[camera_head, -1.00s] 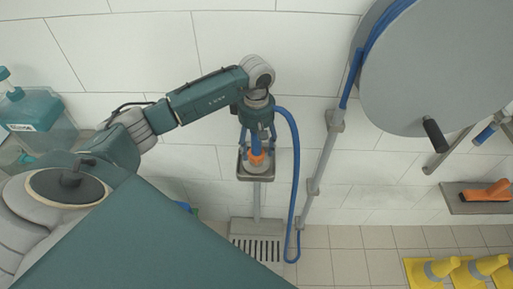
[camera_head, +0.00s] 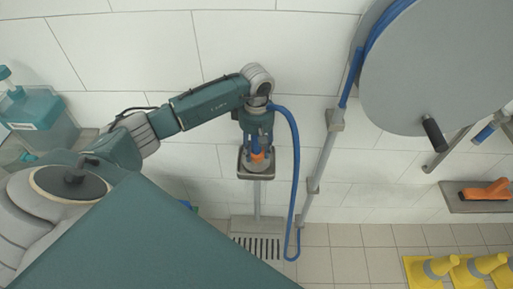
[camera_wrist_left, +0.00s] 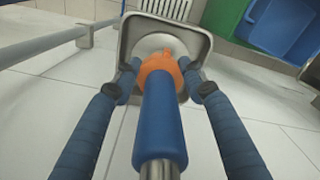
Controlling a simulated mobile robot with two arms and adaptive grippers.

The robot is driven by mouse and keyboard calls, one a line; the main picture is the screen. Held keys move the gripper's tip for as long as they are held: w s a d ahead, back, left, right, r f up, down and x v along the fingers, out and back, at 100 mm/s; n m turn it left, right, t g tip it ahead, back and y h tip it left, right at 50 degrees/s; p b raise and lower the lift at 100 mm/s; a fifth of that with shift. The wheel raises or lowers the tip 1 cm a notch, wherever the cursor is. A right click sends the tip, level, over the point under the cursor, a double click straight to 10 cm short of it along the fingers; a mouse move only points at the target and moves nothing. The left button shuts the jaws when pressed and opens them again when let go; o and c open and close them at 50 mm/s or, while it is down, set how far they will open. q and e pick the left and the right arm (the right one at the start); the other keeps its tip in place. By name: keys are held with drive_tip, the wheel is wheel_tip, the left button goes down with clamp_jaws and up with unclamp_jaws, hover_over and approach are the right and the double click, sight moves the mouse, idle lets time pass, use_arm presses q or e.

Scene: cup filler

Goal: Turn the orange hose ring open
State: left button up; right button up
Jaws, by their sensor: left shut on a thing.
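The orange hose ring (camera_head: 257,155) sits at the lower end of the blue hose handle, above a small grey square tray (camera_head: 244,174) on a post. In the left wrist view the orange ring (camera_wrist_left: 160,68) shows around the end of the blue hose grip (camera_wrist_left: 161,125), with a tab on its far side. My left gripper (camera_head: 257,150) points down over it. In the wrist view its two fingers (camera_wrist_left: 160,88) stand on either side of the ring and are shut on it. My right gripper is not in view.
A blue hose (camera_head: 297,180) loops down beside the post to the floor. A grey pipe (camera_head: 322,165) and a large grey reel (camera_head: 435,75) are on the right. Yellow cones (camera_head: 440,268) stand on the floor. A teal bottle (camera_head: 35,112) is at left.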

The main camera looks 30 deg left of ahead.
use_arm(q)
drive_tip(key=shift+n, duration=0.3)
drive_tip(key=n+b, duration=0.1)
drive_tip(key=n, duration=0.1)
drive_tip(key=shift+n+b, duration=0.4)
drive_tip(key=n+b, duration=0.1)
drive_tip(key=n, duration=0.3)
drive_tip(key=n+b, duration=0.1)
drive_tip(key=n, duration=0.4)
drive_tip(key=shift+b, duration=0.3)
drive_tip(key=n, duration=0.4)
drive_tip(key=shift+n+b, duration=0.3)
drive_tip(key=shift+n, duration=0.1)
drive_tip(key=o, duration=1.2)
